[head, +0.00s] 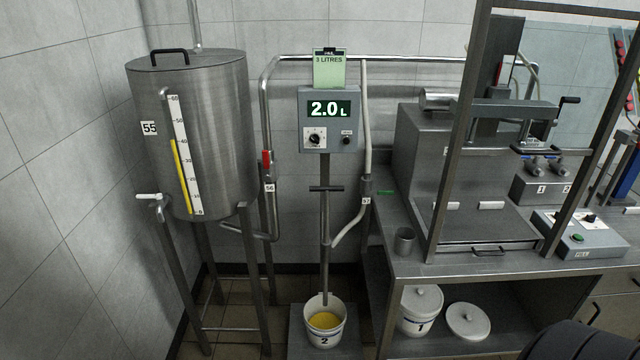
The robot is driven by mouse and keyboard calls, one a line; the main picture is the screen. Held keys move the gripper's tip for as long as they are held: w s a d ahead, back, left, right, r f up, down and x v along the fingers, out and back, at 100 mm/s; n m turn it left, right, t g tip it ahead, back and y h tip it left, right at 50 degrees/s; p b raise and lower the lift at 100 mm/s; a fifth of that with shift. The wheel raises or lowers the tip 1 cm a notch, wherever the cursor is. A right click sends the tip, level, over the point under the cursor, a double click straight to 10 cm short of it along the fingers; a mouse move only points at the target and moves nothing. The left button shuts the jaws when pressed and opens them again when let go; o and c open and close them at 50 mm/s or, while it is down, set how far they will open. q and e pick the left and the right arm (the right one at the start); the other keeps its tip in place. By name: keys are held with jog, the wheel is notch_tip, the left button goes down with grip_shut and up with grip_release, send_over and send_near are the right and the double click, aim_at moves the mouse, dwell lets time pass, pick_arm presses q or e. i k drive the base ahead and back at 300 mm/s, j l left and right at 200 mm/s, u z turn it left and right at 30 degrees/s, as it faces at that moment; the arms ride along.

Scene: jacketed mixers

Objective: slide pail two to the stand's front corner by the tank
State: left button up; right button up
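Pail two (324,339) is a white pail marked 2, open at the top, with yellow liquid inside. It stands upright on a low grey stand (352,345) under the thin spout pipe (325,270). The stand's front edge is cut off by the bottom of the picture. The steel tank (225,120), labelled 55, stands on legs to the left of the stand. Its level gauge shows a yellow column. Neither of my grippers shows, and nothing is seen touching the pail.
A meter (328,120) above the pail reads 2.0 L, with a green 3 LITRES card (329,68). Pail one (420,312), lidded, and a loose lid (468,322) sit on the bench's lower shelf. A tank leg (259,290) stands just left of the stand.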

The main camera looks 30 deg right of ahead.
aim_at(325, 325)
jog(key=z, duration=1.05)
